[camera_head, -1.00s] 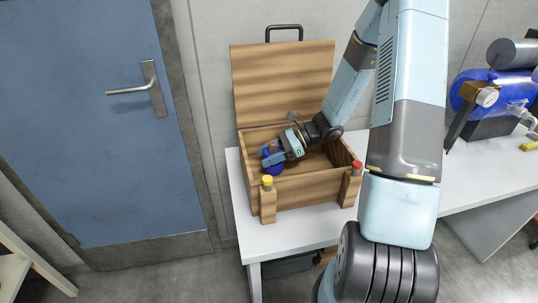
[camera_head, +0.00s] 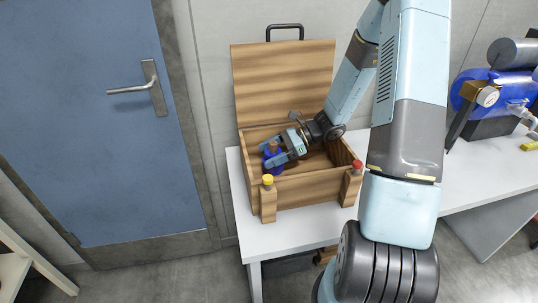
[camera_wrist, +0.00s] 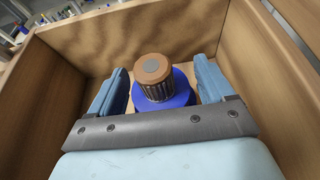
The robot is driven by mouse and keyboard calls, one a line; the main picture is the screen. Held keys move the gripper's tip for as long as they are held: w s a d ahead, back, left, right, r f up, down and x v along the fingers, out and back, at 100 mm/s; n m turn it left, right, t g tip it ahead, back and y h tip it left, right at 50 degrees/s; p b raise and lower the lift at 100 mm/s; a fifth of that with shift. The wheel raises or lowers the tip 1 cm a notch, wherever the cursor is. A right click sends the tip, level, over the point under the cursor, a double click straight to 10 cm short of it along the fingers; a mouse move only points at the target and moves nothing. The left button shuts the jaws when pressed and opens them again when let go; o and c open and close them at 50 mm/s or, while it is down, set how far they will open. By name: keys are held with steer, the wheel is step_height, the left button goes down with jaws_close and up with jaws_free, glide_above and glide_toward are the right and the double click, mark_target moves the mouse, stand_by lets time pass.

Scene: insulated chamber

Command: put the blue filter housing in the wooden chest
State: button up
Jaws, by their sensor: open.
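The wooden chest (camera_head: 312,190) stands on the white table with its lid raised at the back. The blue filter housing (camera_head: 275,166) is inside the chest, near its left front corner. In the wrist view the housing (camera_wrist: 166,92) shows a blue base, a ribbed middle and a brown top with a grey disc; it looks upright. My gripper (camera_head: 273,155) reaches into the chest from the right. Its fingers (camera_wrist: 160,88) are open, one on each side of the housing, with gaps visible on both sides. The housing's underside is hidden.
The chest walls stand close around my gripper. A yellow-capped post (camera_head: 268,184) and a red-capped post (camera_head: 357,168) are at the chest's front. A blue tank (camera_head: 498,88) stands to the right. The white table (camera_head: 290,238) is clear in front of the chest.

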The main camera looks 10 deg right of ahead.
steer(key=v, duration=1.1)
steer(key=s+a+r+n+t+h, duration=0.2)
steer(key=s+r+n+t+h, duration=0.3)
steer(key=s+r+n+h, duration=0.8)
steer(key=s+r+n, duration=0.5)
steer(key=s+r, duration=0.4)
steer(key=r, duration=0.2)
steer(key=shift+s+a+t, duration=0.15)
steer(key=shift+s+t, duration=0.05)
steer(key=shift+t, duration=0.1)
steer(key=shift+r, duration=0.1)
stand_by(0.3)
